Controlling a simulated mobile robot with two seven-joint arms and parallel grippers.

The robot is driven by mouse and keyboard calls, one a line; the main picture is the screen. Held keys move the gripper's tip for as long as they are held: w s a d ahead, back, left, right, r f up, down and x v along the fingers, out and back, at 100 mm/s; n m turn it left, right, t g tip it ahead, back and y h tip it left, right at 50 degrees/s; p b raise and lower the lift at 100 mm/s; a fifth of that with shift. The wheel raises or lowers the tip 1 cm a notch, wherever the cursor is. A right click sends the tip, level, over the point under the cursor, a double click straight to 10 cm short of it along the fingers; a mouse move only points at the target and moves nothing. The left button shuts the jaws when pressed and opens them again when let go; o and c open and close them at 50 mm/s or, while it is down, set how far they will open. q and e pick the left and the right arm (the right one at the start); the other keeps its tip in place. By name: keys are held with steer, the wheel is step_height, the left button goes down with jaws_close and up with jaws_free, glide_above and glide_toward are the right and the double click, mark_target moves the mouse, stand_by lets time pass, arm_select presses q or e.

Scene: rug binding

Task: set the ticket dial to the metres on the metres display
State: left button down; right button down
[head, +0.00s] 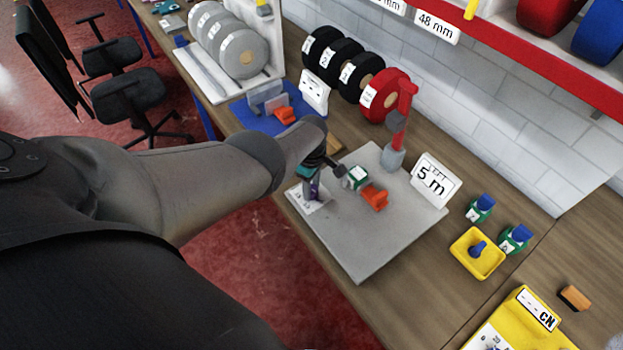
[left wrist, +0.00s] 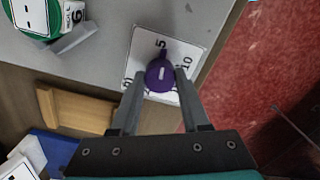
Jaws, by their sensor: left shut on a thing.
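The ticket dial is a purple knob (left wrist: 160,73) on a white card (left wrist: 196,50) with printed numbers, among them 5 and 10. Its pointed end is towards the 5. My left gripper (left wrist: 162,84) has a finger on each side of the knob and is shut on it. In the head view my left gripper (head: 313,182) hides most of the dial, and its card (head: 303,204) lies at the left corner of the grey board (head: 365,262). My right gripper is not in view.
An orange clamp (head: 374,197) and a green-and-white roll (head: 355,178) are beside the dial. A red post (head: 401,120) stands at the back. A yellow tray (head: 459,254) and a yellow device (head: 532,308) lie right. The board's front is clear.

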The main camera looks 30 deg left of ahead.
mark_target(312, 189)
arm_select(q)
steer(key=shift+n, duration=0.6)
steer(key=shift+r, duration=0.1)
steer(key=shift+c, duration=1.9)
jaws_free()
steer(key=shift+r+p, duration=0.45)
steer(key=shift+r, duration=0.8)
step_height(312, 189, up, 2)
steer(key=shift+r, duration=0.15)
step_height(312, 189, up, 10)
steer(key=shift+r, duration=0.2)
